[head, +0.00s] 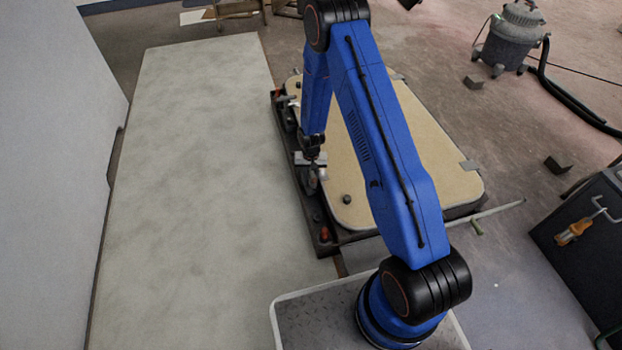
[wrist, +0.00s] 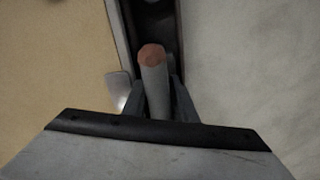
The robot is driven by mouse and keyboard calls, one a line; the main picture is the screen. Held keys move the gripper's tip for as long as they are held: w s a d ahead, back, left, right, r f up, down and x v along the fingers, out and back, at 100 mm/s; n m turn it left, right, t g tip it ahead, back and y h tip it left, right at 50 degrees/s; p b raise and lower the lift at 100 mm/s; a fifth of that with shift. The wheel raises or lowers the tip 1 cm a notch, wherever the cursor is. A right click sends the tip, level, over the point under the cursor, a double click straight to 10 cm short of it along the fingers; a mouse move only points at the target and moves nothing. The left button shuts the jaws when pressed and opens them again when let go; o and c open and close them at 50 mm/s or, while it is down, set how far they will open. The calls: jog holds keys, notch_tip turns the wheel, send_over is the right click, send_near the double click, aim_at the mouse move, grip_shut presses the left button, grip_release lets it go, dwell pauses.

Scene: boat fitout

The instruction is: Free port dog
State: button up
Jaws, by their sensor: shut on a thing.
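A tan hatch panel (head: 405,150) with rounded corners lies in a dark frame (head: 318,215); the panel also shows at the left of the wrist view (wrist: 50,60). Along the frame's left side, my gripper (head: 312,178) points down. In the wrist view my gripper (wrist: 160,98) is shut on a grey round dog handle (wrist: 154,88) with a reddish-brown end. The handle stands up between the fingers. A red-tipped fitting (head: 324,234) sits at the frame's near left corner, and another (head: 277,94) at the far left corner. The dog's base is hidden.
A long pale surface (head: 190,170) lies left of the frame. A dark cabinet (head: 580,260) with an orange-handled tool stands at right. A grey vacuum (head: 508,38) with a hose stands behind.

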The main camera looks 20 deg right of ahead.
jog(key=shift+o, duration=0.3)
jog(key=shift+m, duration=0.6)
jog(key=shift+o, duration=0.2)
jog(key=o, duration=0.8)
jog(key=shift+c, duration=0.2)
